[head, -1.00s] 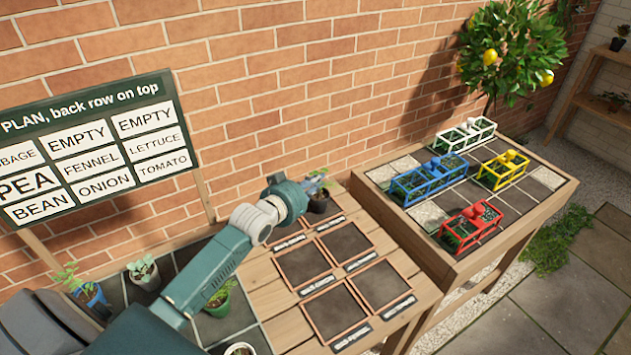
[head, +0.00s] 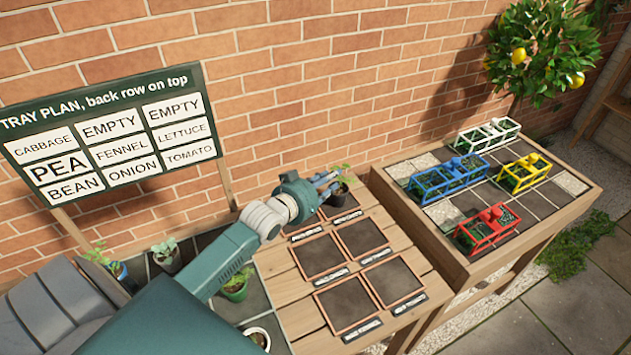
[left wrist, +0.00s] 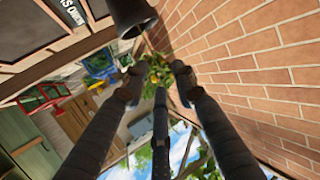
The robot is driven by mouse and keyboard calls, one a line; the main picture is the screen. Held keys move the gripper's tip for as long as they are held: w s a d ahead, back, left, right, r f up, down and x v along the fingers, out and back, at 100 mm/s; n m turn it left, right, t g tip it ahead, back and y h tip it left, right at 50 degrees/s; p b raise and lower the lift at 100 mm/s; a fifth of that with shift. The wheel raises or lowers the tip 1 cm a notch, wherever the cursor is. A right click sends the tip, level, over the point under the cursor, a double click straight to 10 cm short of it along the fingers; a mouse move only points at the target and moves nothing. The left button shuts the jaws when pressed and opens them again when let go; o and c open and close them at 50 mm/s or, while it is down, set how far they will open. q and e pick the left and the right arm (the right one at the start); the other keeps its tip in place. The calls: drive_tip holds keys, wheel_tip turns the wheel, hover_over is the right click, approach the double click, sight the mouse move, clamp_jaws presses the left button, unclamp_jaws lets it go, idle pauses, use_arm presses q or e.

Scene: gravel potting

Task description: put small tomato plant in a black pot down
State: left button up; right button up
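The small tomato plant (head: 341,180) rises from a black pot (head: 338,197), which stands upright on the far right square of the tray on the wooden bench. My left gripper (head: 328,184) is just left of the plant, at leaf and rim height. In the left wrist view its fingers (left wrist: 157,80) are spread with nothing clamped between them, and the black pot (left wrist: 132,14) shows beyond them at the top edge. Foliage shows between the fingertips there; I cannot tell whether it is this plant or the lemon tree behind. My right gripper is not in view.
Several empty tray squares (head: 352,304) lie nearer. Other potted plants (head: 237,287) stand by my left arm. The plan board (head: 110,140) leans at the brick wall. Blue (head: 447,181), red (head: 487,229), yellow (head: 524,173) and white (head: 488,136) crates stand on the right bench.

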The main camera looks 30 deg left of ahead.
use_arm(q)
drive_tip(key=p+v, duration=0.5)
drive_tip(key=v, duration=0.4)
drive_tip(key=shift+d, duration=0.1)
